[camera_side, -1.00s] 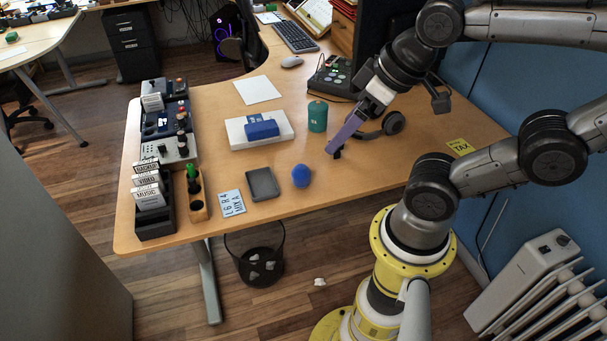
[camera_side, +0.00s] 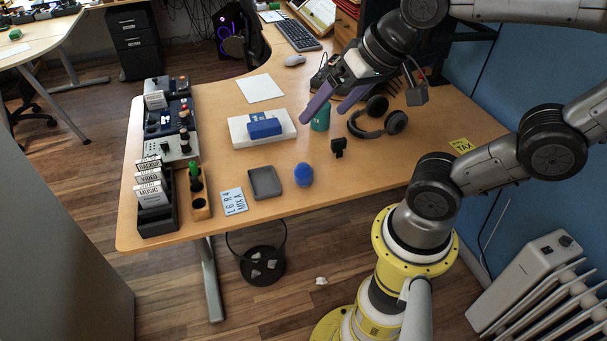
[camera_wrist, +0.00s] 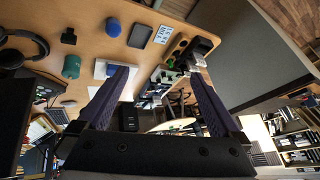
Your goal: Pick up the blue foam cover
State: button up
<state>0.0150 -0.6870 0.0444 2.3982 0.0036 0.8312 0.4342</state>
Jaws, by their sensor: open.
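The blue foam cover (camera_side: 303,175) is a small rounded blue piece standing on the desk, right of the grey tray. It also shows in the wrist view (camera_wrist: 113,27) near the top, beyond my fingers. My gripper (camera_side: 322,112) has two long purple fingers. It is open and empty above the back part of the desk, in front of the green cylinder and apart from the foam cover. In the wrist view my gripper (camera_wrist: 160,92) has its fingers spread wide with nothing between them.
A green cylinder (camera_side: 320,124), headphones (camera_side: 380,122) and a small black clip-like item (camera_side: 339,147) stand near my gripper. A white box with a blue block (camera_side: 264,126) is to the left. A grey tray (camera_side: 264,183) lies left of the foam cover.

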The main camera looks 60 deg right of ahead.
jog(key=w+d+f+m+g, duration=0.1)
jog(key=w+d+f+m, duration=0.1)
jog(key=w+d+m, duration=0.35)
jog(key=m+g, duration=0.5)
jog(key=m, duration=0.3)
send_over(304, 164)
notch_tip(304, 164, down, 18)
notch_tip(304, 164, down, 7)
jog(key=shift+s+f, duration=0.15)
jog(key=shift+f, duration=2.95)
jog(key=shift+c, duration=0.2)
jog(key=c, duration=1.3)
jog(key=shift+r, duration=0.1)
jog(key=shift+c, duration=0.2)
